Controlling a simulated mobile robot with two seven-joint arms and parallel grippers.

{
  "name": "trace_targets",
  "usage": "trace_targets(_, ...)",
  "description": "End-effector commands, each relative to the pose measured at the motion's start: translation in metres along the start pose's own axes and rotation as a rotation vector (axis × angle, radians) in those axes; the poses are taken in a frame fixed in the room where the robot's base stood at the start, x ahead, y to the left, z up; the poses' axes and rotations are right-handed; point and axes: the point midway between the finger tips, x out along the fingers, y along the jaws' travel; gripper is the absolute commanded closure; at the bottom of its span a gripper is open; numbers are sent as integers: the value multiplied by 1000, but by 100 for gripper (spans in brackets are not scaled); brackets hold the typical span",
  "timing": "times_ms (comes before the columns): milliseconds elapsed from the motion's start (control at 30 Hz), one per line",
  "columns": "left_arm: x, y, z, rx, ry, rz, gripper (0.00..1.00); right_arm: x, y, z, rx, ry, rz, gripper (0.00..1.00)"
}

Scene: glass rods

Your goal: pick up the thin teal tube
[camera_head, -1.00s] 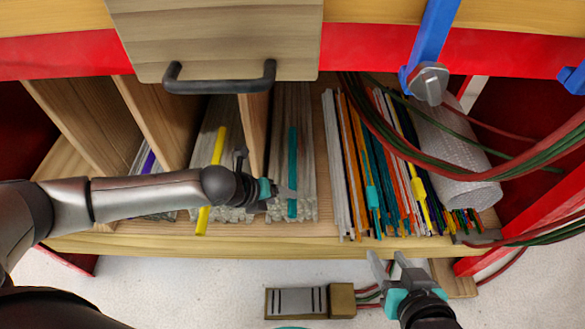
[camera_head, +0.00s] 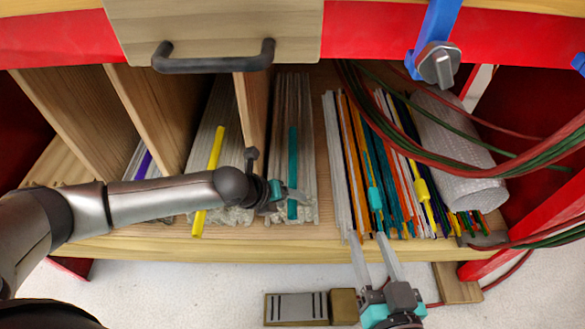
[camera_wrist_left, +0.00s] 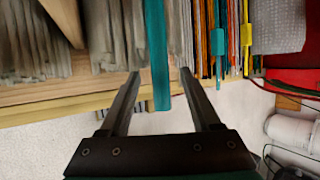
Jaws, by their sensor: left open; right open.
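A teal tube (camera_head: 293,150) lies on a bundle of clear glass rods in the compartment right of the wooden divider, its near end at the shelf's front edge. It also shows in the left wrist view (camera_wrist_left: 157,45). My left gripper (camera_head: 294,193) is open at the tube's near end. In the left wrist view the left fingers (camera_wrist_left: 160,75) stand on either side of the tube, with gaps. My right gripper (camera_head: 368,238) is open and empty in front of the coloured rods, its fingertips near the shelf edge. More teal rods (camera_head: 375,198) lie among the coloured rods.
A yellow tube (camera_head: 214,160) lies on glass rods left of the divider (camera_head: 253,125). A drawer handle (camera_head: 213,57) overhangs above. Red and green cables (camera_head: 440,148) hang across the right side by a bubble-wrap roll (camera_head: 450,150). A small block (camera_head: 310,307) lies on the floor.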

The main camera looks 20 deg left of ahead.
Motion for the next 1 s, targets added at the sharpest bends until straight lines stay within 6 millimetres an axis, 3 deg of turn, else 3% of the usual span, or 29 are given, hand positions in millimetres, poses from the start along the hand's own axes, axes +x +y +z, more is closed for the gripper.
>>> trace_targets(267, 0, 0, 0, 0, 0, 0, 37, 0, -1, 0, 2, 5, -1, 50)
trace_targets(800, 0, 0, 0, 0, 1, 0, 98, 0, 0, 0, 1, 3, 0, 50)
trace_targets(1000, 0, 0, 0, 0, 1, 0, 100, 0, 0, 0, 1, 3, 0, 50)
